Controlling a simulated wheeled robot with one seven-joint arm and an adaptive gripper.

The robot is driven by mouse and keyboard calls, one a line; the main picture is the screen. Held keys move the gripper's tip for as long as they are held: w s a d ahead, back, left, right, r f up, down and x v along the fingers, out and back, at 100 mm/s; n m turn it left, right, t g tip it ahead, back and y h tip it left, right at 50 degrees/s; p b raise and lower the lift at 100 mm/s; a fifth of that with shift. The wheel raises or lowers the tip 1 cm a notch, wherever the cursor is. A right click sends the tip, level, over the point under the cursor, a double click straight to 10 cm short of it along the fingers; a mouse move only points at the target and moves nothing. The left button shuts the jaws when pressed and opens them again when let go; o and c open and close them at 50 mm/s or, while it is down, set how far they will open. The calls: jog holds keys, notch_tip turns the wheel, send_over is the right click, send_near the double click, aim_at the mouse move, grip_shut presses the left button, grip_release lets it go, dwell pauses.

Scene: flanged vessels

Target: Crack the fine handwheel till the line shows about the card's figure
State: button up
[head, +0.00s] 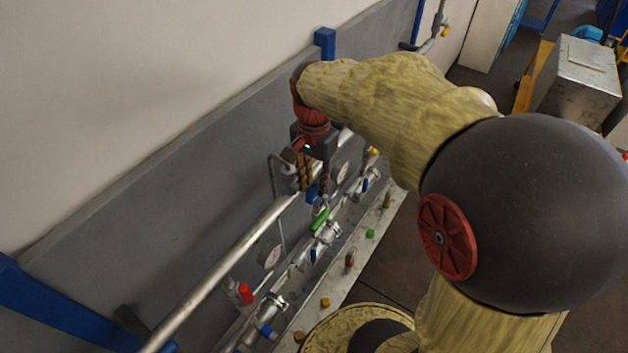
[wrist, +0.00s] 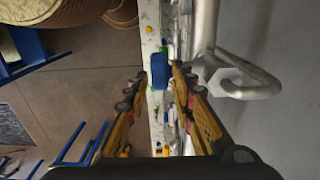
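My gripper (head: 314,183) reaches down over the pipework by the grey wall panel. Its two fingers stand apart in the wrist view (wrist: 159,74), with a blue part (wrist: 160,71) showing between them and a gap on each side. A blue part (head: 313,191) also shows just below the fingers in the head view. I cannot tell whether it is the fine handwheel. Two round white dials are on the line, one at the lower left (head: 272,257) and one beyond the gripper (head: 341,172); their readings are too small to make out. I cannot make out a card.
A thick pipe (head: 220,267) runs diagonally beside the gripper. A green lever (head: 320,220), a red fitting (head: 245,292) and a blue fitting (head: 266,331) sit along the line. Small coloured pieces stand on the pale ledge (head: 338,296). Open floor (head: 392,262) lies right of it.

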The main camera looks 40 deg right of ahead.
jog(key=shift+c, duration=0.4)
grip_shut()
jog(key=shift+w+d+g+y+p, duration=0.1)
jog(key=shift+d+g+y+p, duration=0.45)
jog(key=shift+y, duration=0.45)
jog(key=y, duration=0.1)
jog(key=d+y, duration=0.1)
jog(key=g+y, duration=0.1)
jog(key=y, duration=0.1)
jog(key=shift+w+d+f+p, duration=0.15)
jog(key=shift+w+f+p, duration=0.15)
jog(key=shift+f+p, duration=0.1)
jog(key=shift+w+d+f+g+y, duration=0.1)
jog(key=shift+d+f+g+y, duration=0.3)
jog(key=shift+y, duration=1.05)
jog(key=shift+w+d+f+g+y, duration=0.1)
jog(key=shift+f+g+y, duration=0.5)
jog(key=shift+y, duration=0.9)
jog(key=shift+w+d+f+g+y, duration=0.1)
jog(key=shift+d+f+g+y, duration=0.4)
jog(key=shift+y, duration=0.95)
jog(key=shift+a+g+y, duration=0.25)
jog(key=shift+y, duration=0.05)
jog(key=shift+o, duration=0.4)
grip_release()
